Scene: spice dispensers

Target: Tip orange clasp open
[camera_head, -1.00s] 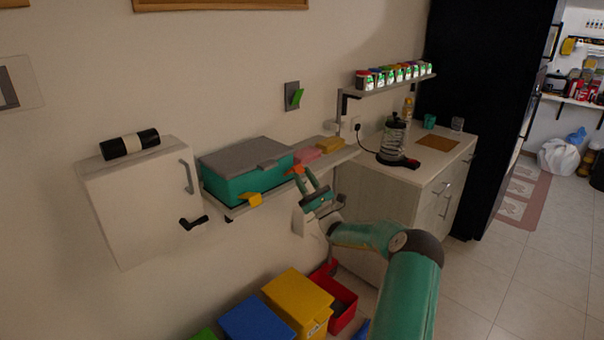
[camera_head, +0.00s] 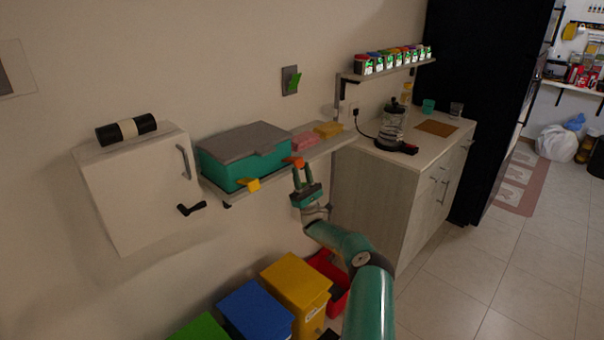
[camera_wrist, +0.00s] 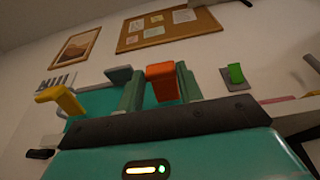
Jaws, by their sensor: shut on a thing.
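A teal box with a grey lid (camera_head: 245,158) sits on the wall shelf, its lid down. The orange clasp (camera_head: 293,162) is at the right end of the box's front. My gripper (camera_head: 302,170) reaches up to it from below and in front. In the wrist view the orange clasp (camera_wrist: 162,80) stands between my two green fingers (camera_wrist: 161,88), which are shut on it. A yellow clasp (camera_head: 252,184) sticks out at the left of the box's front, and shows in the wrist view too (camera_wrist: 62,99).
A white wall cabinet (camera_head: 135,195) hangs to the left. Blue (camera_head: 255,310) and yellow (camera_head: 297,283) bins stand on the floor below. A spice rack (camera_head: 390,72) is at the upper right.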

